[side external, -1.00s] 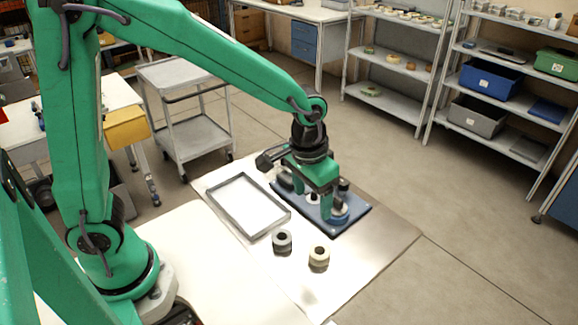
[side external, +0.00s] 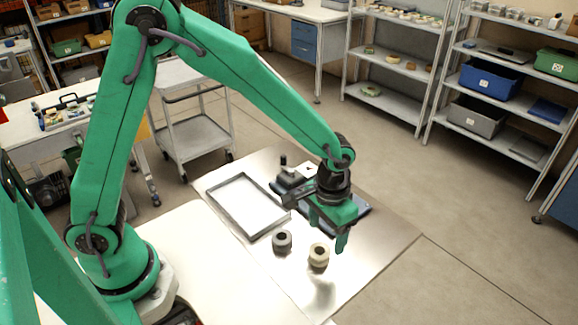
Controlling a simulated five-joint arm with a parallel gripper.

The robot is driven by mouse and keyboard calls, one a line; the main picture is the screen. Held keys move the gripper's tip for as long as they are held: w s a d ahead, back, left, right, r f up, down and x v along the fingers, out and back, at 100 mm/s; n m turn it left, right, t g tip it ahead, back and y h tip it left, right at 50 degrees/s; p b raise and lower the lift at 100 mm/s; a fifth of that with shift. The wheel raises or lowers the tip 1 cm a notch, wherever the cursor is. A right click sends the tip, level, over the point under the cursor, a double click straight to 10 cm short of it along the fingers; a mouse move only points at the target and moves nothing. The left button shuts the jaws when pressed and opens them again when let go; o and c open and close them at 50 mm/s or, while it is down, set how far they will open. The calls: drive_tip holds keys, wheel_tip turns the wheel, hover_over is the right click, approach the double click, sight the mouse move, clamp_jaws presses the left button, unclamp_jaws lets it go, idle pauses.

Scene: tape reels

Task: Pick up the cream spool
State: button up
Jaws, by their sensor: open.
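The cream spool (side external: 319,256) stands on the metal table near the front, with a dark centre hole showing on top. My gripper (side external: 326,240) is above the table, just behind and to the right of the cream spool, with its green fingers pointing down. It is open, and I see nothing held in it. From this angle I cannot tell the exact height of the fingertips or the gap to the spool.
A dark grey spool (side external: 282,242) stands close to the left of the cream one. A grey-rimmed tray (side external: 245,178) lies behind it on the left. The table's front right is clear.

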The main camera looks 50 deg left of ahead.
sight(325, 248)
drive_tip(key=shift+f, duration=0.2)
drive_tip(key=shift+f, duration=2.55)
drive_tip(key=c, duration=1)
drive_tip(key=shift+r, duration=0.2)
drive_tip(key=shift+c, duration=0.2)
drive_tip(key=shift+r, duration=0.45)
wheel_tip(325, 248, up, 3)
drive_tip(key=s+d+r, duration=0.6)
drive_tip(key=s, duration=0.3)
drive_tip(key=shift+s+d+r, duration=0.35)
drive_tip(key=shift+d+r, duration=0.05)
